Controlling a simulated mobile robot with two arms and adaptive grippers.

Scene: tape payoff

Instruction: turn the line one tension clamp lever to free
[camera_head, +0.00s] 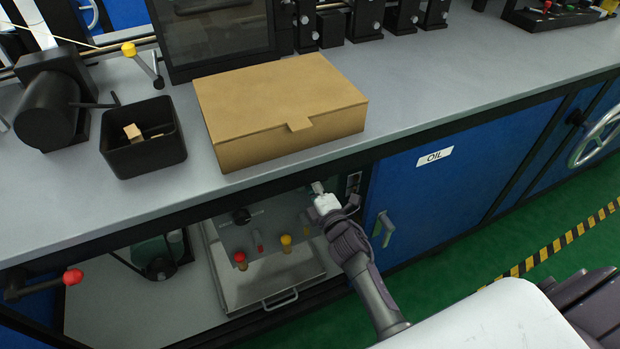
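No label for line one can be read, so I cannot tell which lever is its tension clamp lever. A lever with a yellow knob (129,48) stands at the back left of the bench. A lever with a red knob (73,277) sticks out at the lower left, below the bench top. My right gripper (319,190) is at the right end of that panel, just under the bench edge, apart from these levers. Its fingers are small and partly hidden. My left gripper is out of view.
A closed cardboard box (280,105) lies on the bench, beside a black bin (143,140) with small blocks. Red and yellow knobs (286,240) stand in the bay above a metal tray (277,304). A blue door marked OIL (435,190) is to the right.

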